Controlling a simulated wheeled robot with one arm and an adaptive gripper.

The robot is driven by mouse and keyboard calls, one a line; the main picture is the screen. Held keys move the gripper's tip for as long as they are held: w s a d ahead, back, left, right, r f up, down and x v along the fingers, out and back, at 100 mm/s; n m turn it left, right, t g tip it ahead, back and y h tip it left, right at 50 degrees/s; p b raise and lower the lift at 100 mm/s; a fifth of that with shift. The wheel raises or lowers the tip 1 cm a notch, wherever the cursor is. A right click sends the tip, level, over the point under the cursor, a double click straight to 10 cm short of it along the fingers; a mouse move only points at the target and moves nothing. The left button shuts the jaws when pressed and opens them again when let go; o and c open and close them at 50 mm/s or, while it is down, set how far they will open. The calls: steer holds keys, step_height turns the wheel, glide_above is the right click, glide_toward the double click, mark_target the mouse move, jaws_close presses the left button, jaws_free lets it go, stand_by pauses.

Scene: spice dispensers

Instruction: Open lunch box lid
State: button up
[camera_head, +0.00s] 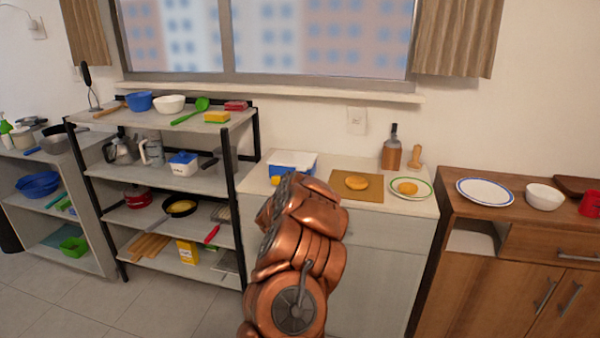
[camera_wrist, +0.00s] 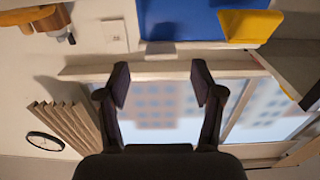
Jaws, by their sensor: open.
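The lunch box (camera_head: 293,160) has a white lid and a blue body. It stands at the left end of the pale counter in the head view, and its lid looks shut. My copper arm is in front of its lower part. In the wrist view, which looks upside down, the blue side of the box (camera_wrist: 190,20) fills the top edge, with a pale tab (camera_wrist: 160,47) at its rim. My gripper (camera_wrist: 160,76) is open and empty, its two dark fingers apart and not touching the box. My arm hides the gripper in the head view.
A yellow thing (camera_wrist: 248,26) is beside the box in the wrist view. A brown board (camera_head: 357,196) with a round orange food and a plate (camera_head: 424,190) stand right of the box. A black-framed shelf (camera_head: 238,205) stands close on the left. The window wall is behind.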

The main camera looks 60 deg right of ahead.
mark_target(301, 170)
steer(key=shift+x, duration=1.95)
steer(key=shift+c, duration=0.3)
steer(key=shift+r, duration=0.1)
jaws_close()
